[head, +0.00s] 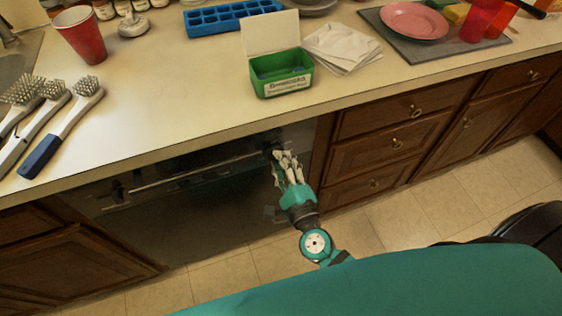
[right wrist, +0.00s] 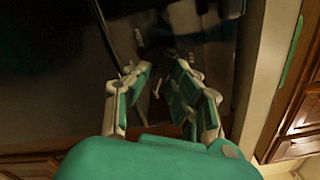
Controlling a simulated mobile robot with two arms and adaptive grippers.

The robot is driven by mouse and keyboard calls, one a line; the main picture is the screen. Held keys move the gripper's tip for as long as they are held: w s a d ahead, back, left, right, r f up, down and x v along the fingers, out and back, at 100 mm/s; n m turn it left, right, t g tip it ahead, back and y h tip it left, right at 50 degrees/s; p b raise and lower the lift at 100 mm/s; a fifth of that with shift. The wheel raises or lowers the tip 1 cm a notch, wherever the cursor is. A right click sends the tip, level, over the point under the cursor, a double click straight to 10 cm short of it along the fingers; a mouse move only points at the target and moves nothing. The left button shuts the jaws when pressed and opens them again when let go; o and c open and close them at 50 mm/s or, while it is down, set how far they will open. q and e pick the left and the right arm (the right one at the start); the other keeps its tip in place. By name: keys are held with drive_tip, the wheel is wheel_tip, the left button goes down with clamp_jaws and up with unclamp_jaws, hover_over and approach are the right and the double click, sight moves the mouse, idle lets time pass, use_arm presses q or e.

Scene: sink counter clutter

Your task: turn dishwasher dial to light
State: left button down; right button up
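The dishwasher (head: 180,205) is a dark, glossy front under the counter, with a long light handle bar (head: 195,172). My right gripper (head: 280,153) is at the upper right of this front, pointing at its control panel. In the right wrist view my right gripper (right wrist: 163,65) has its fingers apart, with a gap between the tips. The dark panel (right wrist: 205,50) lies just beyond them. A small dark shape between and past the tips may be the dial, but shadow hides its outline and setting. I cannot tell if the fingers touch it. My left gripper is not in view.
The counter edge overhangs the dishwasher. Wooden drawers (head: 390,145) with ring pulls stand right of it. On the counter are a green box (head: 282,80), napkins (head: 341,46), a blue tray (head: 232,16), a red cup (head: 82,37) and brushes (head: 60,130).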

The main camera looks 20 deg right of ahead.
drive_tip(key=shift+o, duration=1.2)
drive_tip(key=s, duration=1.2)
drive_tip(key=shift+d, duration=0.2)
